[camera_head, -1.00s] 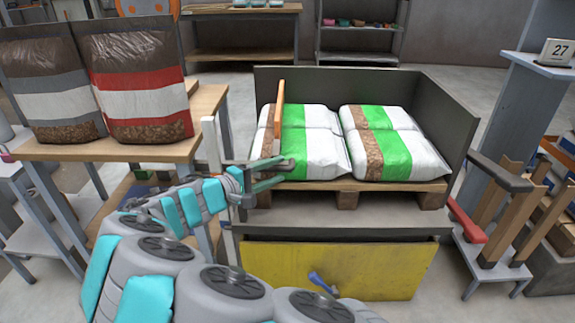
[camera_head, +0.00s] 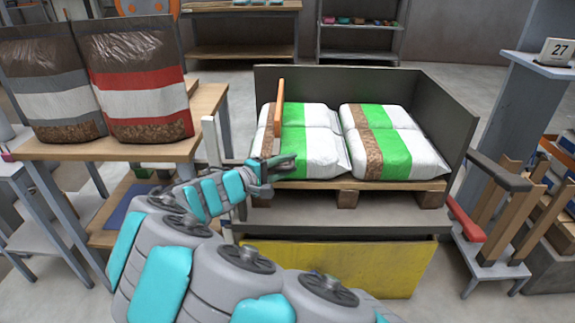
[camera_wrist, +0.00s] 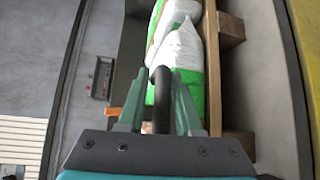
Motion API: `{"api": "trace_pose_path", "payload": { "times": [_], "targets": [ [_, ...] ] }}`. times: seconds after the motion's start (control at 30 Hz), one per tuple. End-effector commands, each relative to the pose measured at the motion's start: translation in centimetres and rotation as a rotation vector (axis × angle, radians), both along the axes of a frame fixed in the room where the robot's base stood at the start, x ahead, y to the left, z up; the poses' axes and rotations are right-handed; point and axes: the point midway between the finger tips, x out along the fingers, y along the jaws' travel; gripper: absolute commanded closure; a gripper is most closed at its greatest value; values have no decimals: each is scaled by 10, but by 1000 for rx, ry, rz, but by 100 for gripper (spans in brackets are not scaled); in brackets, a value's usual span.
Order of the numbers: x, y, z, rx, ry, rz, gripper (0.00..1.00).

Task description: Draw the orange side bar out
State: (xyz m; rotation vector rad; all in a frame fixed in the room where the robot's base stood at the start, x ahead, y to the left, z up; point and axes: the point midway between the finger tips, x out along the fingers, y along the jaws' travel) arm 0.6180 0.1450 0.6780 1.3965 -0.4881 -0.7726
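The orange side bar (camera_head: 279,107) stands upright at the left front of the pallet bay, beside the left bags. A small orange piece (camera_wrist: 115,112) shows left of my fingers in the wrist view. My gripper (camera_head: 284,165) is in front of the bay's left side, below the orange bar. In the wrist view, my green fingers (camera_wrist: 160,88) stand apart on either side of a dark rounded bar (camera_wrist: 162,98). A narrow gap seems to show beside it, and I see no firm clamping. How the dark bar joins the orange one is hidden.
White and green bags (camera_head: 391,152) lie on a wooden pallet (camera_head: 347,187) between grey walls (camera_head: 451,115). A yellow panel (camera_head: 345,268) is below. A table with two large bags (camera_head: 140,85) stands left; a wooden-armed stand (camera_head: 500,205) is right.

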Motion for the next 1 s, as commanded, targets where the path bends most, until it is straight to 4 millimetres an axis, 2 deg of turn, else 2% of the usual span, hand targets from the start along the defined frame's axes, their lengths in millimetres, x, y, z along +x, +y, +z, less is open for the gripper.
{"api": "trace_pose_path", "payload": {
  "times": [0.03,0.1,1.0],
  "targets": [
    [-1,0,-3,3,3,-3,92],
    [-1,0,-3,4,4,-3,100],
    [-1,-1,-8,5,11,-4,100]
  ]
}}
